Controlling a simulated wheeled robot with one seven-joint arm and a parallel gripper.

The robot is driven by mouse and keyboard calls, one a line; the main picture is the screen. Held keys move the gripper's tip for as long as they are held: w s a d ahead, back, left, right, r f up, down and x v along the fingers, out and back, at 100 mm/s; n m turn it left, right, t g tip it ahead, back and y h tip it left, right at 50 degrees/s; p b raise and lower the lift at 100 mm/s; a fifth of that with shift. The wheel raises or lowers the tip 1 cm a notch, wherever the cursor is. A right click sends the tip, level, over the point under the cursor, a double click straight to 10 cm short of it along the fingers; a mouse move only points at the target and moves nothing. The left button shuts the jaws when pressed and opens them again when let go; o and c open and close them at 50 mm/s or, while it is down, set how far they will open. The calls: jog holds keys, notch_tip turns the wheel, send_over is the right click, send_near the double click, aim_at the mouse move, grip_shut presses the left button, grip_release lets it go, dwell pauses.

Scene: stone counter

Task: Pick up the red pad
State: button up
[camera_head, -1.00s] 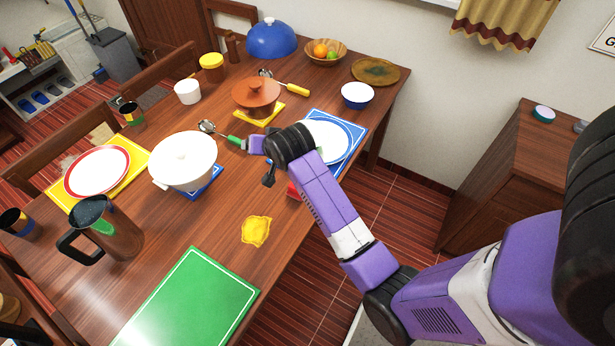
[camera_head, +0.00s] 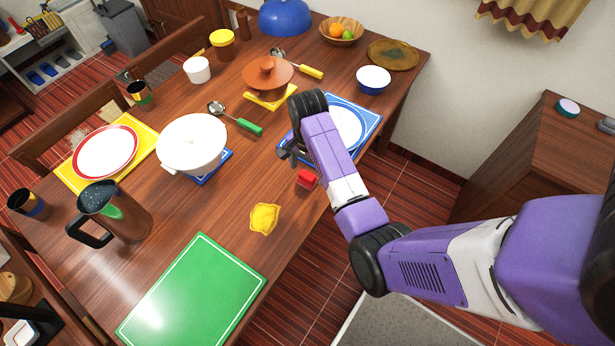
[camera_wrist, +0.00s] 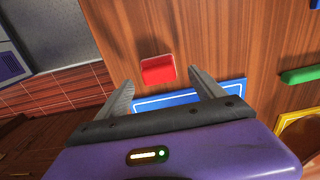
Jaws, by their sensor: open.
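The red pad (camera_head: 307,179) is a small red block on the wooden table near its right edge, partly beside my arm in the head view. In the wrist view the red pad (camera_wrist: 158,70) lies on the wood ahead of my gripper, roughly between the lines of its two fingers. My gripper (camera_wrist: 160,84) is open and empty, with a finger on each side. In the head view my gripper (camera_head: 284,152) is mostly hidden by my wrist, above the table beside the blue placemat. The pad is not touched by the fingers in the wrist view.
A blue placemat (camera_head: 372,113) with a plate lies behind my wrist. A yellow cloth-like item (camera_head: 264,219), a green placemat (camera_head: 193,290), a white pot (camera_head: 192,143) and a green-handled ladle (camera_head: 249,127) stand or lie around. Bare wood (camera_head: 225,205) is free left of the yellow item.

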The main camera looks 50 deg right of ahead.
aim_at(308, 173)
jog(key=shift+s+f, duration=0.1)
jog(key=shift+f, duration=1.5)
jog(key=c, duration=1.4)
jog(key=shift+c, duration=0.2)
jog(key=shift+r, duration=0.15)
